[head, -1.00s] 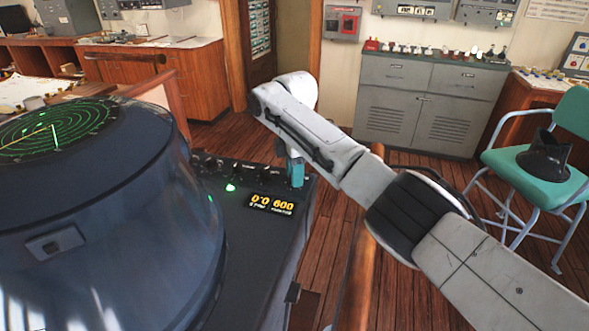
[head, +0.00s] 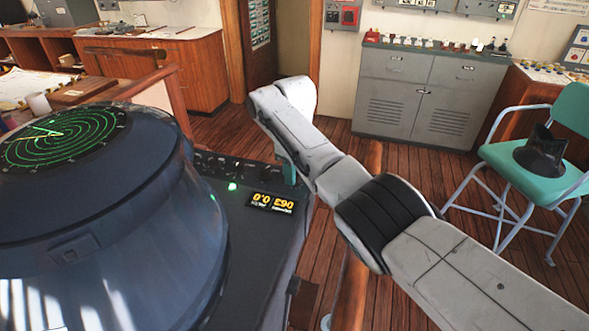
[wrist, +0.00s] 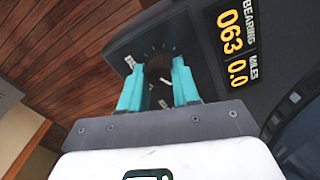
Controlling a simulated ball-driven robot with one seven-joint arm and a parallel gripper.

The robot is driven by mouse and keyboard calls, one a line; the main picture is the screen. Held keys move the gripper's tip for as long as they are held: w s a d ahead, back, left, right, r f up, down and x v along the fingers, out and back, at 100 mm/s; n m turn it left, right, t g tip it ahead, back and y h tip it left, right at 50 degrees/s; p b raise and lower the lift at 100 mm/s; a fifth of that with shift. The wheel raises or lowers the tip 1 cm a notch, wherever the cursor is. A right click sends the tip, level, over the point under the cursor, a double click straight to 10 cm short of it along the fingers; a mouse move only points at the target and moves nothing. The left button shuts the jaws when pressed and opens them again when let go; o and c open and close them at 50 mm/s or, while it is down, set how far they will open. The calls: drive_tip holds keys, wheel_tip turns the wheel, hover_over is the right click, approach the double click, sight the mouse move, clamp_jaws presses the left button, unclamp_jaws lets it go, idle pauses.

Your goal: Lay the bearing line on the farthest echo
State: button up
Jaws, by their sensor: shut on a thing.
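The radar console (head: 110,220) stands at the left of the head view. Its round scope (head: 90,135) shows green rings, and a bright line runs from the centre toward the upper left. Echoes are too small to tell apart. My gripper (head: 290,172) is at the console's right panel; in the wrist view (wrist: 155,66) its two teal fingers are shut around a dark round knob (wrist: 160,72). The fingers hide the knob in the head view.
A wooden rail (head: 350,265) runs beside the console, under my arm. A green chair (head: 545,165) with a dark object on its seat stands at the right. A grey cabinet (head: 425,98) stands at the back. Open wooden floor lies between.

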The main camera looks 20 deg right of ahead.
drive_tip(key=m, duration=0.4)
drive_tip(key=shift+r+m, duration=0.1)
drive_tip(key=shift+m, duration=0.2)
drive_tip(key=m, duration=0.4)
drive_tip(key=shift+m, duration=0.4)
drive_tip(key=o, duration=1.1)
drive_tip(key=shift+c, duration=0.2)
wheel_tip(320, 180, up, 11)
drive_tip(key=b, duration=0.1)
drive_tip(key=shift+f, duration=0.25)
